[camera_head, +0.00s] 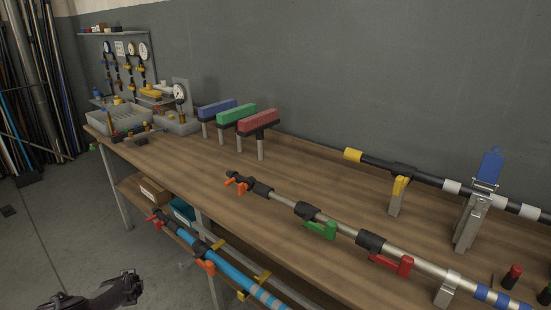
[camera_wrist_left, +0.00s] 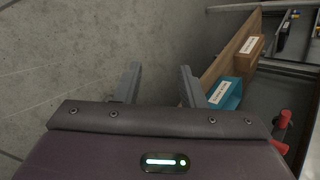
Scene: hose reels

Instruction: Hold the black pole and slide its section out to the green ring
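A black pole (camera_head: 425,175) with a yellow end (camera_head: 352,155) and white bands lies along the back of the bench, running out of the right edge. It rests on a stand with a yellow top (camera_head: 398,192) and in a metal stand with a raised blue lever (camera_head: 487,170). I see no green ring on the part in view. My left gripper (camera_head: 95,292) is low at the lower left, over the floor in front of the bench and far from the pole. In the left wrist view its fingers (camera_wrist_left: 160,88) are apart and empty. My right gripper is not in view.
A silver pole (camera_head: 340,228) with green and red levers lies along the bench (camera_head: 190,160) front. Blue, green and red T-shaped stands (camera_head: 237,117) stand behind it. A blue pole (camera_head: 235,270) and boxes (camera_head: 150,190) are on the lower shelf.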

